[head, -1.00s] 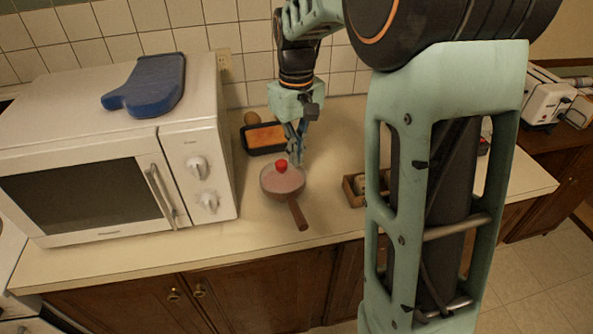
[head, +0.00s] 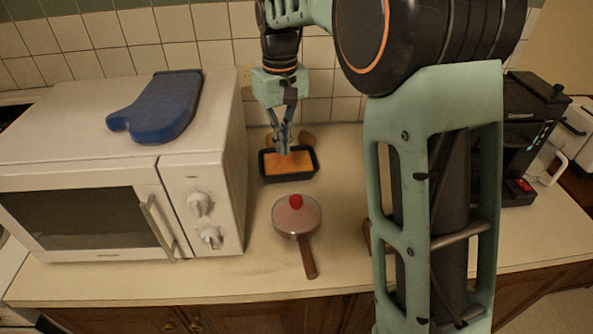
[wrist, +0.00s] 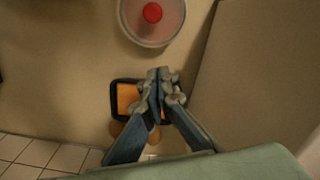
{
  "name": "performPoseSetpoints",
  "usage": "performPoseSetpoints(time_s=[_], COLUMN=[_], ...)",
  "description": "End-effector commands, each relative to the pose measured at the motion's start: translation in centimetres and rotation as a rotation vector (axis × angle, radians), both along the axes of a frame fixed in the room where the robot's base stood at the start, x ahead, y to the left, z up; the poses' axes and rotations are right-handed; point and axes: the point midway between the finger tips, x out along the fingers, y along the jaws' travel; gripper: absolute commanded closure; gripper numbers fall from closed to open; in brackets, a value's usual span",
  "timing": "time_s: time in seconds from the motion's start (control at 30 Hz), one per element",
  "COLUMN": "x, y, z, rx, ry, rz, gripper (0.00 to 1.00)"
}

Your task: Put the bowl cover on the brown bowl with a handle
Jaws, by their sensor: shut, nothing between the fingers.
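The translucent bowl cover (head: 297,214) with a red knob lies over the bowl's top and looks level. The cover also shows at the top of the wrist view (wrist: 150,30), where the bowl beneath is mostly hidden. My gripper (head: 284,150) is shut and empty, behind the bowl and apart from it, above a black tray with orange contents. In the wrist view my gripper's fingertips (wrist: 159,76) are together, away from the cover.
The black tray (head: 317,166) lies near the wall. A white microwave (head: 100,160) with a blue mitt (head: 160,105) on top stands at left. A black coffee machine (head: 525,125) stands at right. The counter around the bowl's front is clear.

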Motion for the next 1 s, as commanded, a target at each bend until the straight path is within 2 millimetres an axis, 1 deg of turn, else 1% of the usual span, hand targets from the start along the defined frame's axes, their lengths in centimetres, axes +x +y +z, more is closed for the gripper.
performPoseSetpoints(time_s=[0.17, 0.53, 0.57, 0.6, 0.8, 1.0], x=[-0.1, -0.2, -0.3, -0.9, -2.8, -3.6], y=[0.0, 0.0, -0.1, -0.4, -1.3, -1.7], z=[-1.9, -9.8, -10.1, -9.7, -9.7, -9.8], rx=[-0.001, -0.002, -0.002, 0.000, 0.000, 0.000], ry=[0.004, 0.006, 0.004, 0.001, 0.000, 0.000], rz=[0.000, 0.001, 0.000, 0.000, -0.001, 0.000], gripper=[1.00, 1.00, 1.00, 1.00, 1.00, 1.00])
